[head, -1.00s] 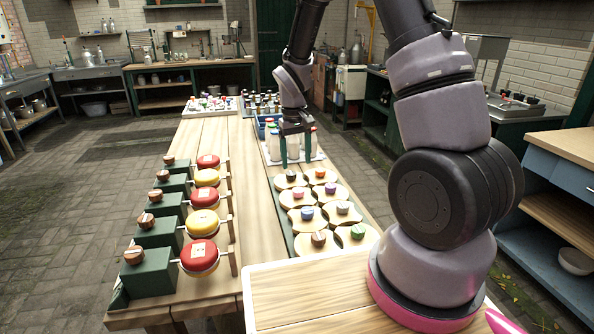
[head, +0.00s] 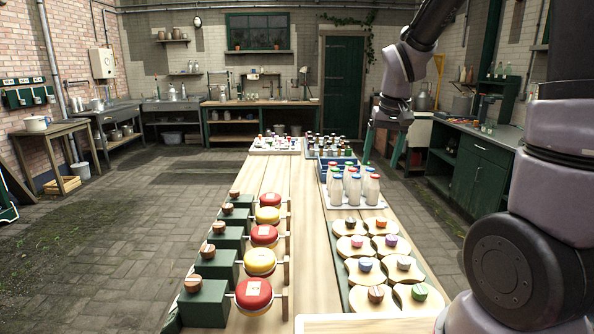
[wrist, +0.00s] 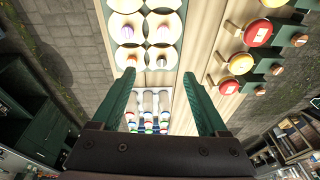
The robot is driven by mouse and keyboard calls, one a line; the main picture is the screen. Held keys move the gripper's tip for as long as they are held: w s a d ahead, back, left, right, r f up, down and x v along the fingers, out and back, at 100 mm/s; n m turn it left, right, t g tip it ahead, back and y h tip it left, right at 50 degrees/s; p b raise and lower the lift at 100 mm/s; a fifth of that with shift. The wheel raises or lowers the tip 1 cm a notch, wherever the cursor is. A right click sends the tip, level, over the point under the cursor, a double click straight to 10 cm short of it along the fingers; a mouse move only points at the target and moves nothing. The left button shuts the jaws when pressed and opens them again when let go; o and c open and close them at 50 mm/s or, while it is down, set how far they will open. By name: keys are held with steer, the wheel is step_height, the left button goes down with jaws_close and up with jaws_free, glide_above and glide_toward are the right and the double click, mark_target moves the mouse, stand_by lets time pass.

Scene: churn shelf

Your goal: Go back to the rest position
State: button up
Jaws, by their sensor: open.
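My gripper (head: 384,146) hangs above the right side of the long wooden table (head: 308,203), in the upper right of the head view. Its two green fingers are apart, and nothing is between them. In the wrist view my gripper (wrist: 158,92) is also open and empty, well above the table. White milk bottles (head: 353,189) with red, blue and green caps stand on a white tray (head: 341,204) below and left of it in the head view. The bottles also show in the wrist view (wrist: 148,122), beyond the fingers.
Red and yellow wheels (head: 264,234) on green blocks (head: 204,303) line the table's left side. Round wooden discs with coloured knobs (head: 366,264) sit at the near right. Trays of small bottles (head: 275,145) stand at the far end. The floor (head: 110,240) to the left is clear.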

steer(key=s+d+r+m+t, duration=0.1)
steer(key=s+r+t, duration=0.1)
steer(key=s+r, duration=0.5)
steer(key=s+d+r+m+t+y, duration=0.1)
steer(key=s+d+r+m+t, duration=0.1)
steer(key=s+r, duration=0.5)
steer(key=s, duration=0.3)
steer(key=shift+r+t, duration=0.15)
steer(key=shift+t, duration=0.25)
steer(key=shift+w, duration=0.2)
